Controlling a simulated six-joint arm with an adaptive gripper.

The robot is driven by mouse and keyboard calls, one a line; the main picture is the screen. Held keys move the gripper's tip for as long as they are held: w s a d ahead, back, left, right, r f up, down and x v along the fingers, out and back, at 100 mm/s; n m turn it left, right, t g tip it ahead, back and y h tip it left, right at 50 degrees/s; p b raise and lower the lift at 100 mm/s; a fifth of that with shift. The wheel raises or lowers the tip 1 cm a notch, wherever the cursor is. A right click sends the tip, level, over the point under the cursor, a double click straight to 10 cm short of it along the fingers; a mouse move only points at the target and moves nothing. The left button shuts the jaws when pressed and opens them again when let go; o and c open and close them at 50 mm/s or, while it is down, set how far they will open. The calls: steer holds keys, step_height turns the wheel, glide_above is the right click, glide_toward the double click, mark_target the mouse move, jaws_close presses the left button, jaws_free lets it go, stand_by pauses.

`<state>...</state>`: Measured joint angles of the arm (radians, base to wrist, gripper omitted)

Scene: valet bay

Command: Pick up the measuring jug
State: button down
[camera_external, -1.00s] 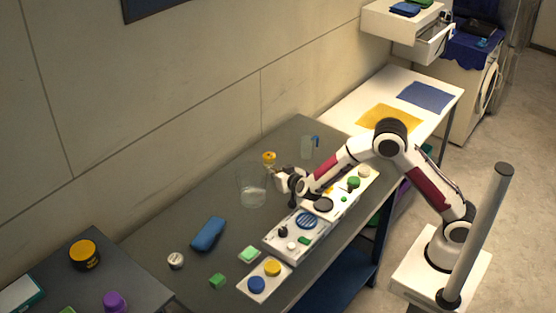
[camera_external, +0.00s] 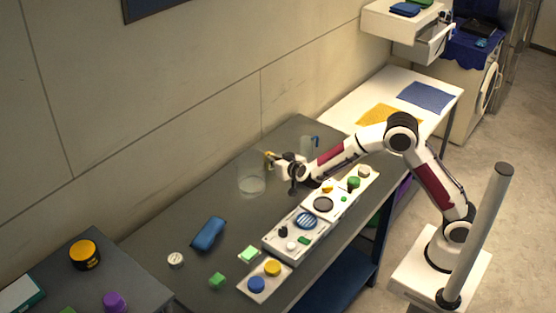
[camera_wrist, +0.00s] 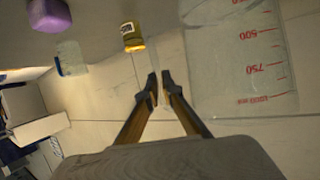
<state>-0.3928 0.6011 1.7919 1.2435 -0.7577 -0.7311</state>
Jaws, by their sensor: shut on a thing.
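The measuring jug (camera_external: 251,180) is clear, with red volume marks that show large at the right of the wrist view (camera_wrist: 245,65). In the external view it hangs upright or nearly so, a little above the dark bench. My gripper (camera_wrist: 160,80) is shut on a thin clear part at the jug's side, beside the marked wall. I cannot tell whether that part is the handle or the rim. In the external view my gripper (camera_external: 274,165) is just right of the jug, and its fingertips are hard to see.
A yellow-topped jar (camera_wrist: 132,38) stands behind my gripper. A clear cup with a blue handle (camera_external: 307,146) stands farther back. White panels with coloured knobs (camera_external: 297,233) line the bench front. A blue case (camera_external: 208,233) lies left of the jug, with bare bench between.

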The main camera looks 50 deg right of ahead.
steer(key=shift+r, duration=2.1)
steer(key=shift+d, duration=0.1)
